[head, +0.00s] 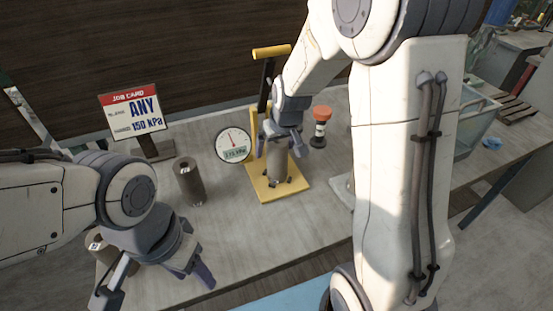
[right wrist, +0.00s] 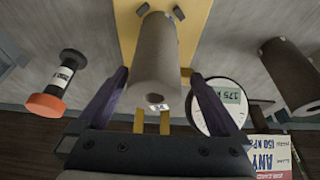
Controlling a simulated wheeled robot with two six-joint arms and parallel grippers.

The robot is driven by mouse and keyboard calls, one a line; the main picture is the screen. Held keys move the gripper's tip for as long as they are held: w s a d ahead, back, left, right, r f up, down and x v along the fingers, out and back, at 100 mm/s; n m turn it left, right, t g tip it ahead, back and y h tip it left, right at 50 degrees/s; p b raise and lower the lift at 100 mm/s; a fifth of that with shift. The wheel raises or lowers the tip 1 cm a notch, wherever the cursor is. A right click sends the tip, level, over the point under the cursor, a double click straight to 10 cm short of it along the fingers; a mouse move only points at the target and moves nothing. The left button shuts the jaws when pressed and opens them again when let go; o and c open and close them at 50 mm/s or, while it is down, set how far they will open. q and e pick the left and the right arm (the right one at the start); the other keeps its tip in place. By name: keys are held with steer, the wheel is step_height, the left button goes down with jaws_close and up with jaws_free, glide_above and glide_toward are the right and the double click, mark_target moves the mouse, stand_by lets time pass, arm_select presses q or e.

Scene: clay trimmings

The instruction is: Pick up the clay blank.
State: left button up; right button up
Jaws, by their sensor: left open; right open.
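A grey-brown clay blank (head: 278,163), a cylinder, stands upright on the yellow base of a press-like stand. My right gripper (head: 284,143) is open above it, its fingers pointing down at its upper end. In the right wrist view the clay blank (right wrist: 156,58) lies between the two spread fingers (right wrist: 160,76), with gaps visible on both sides. A second similar cylinder (head: 188,181) stands on the table to the left. A third (head: 101,247) is partly hidden behind my left gripper (head: 155,284), which is open and empty at the table's front left.
The yellow stand (head: 262,190) has an upright post and handle behind the blank. A round gauge (head: 233,144) stands left of it. A job card (head: 133,111) reads ANY, 150 kPa. An orange-topped black object (head: 320,126) stands to the right. The front-middle table is clear.

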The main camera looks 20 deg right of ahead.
steer(key=x, duration=0.5)
steer(key=shift+s+d, duration=0.2)
steer(key=shift+d, duration=0.15)
jaws_close()
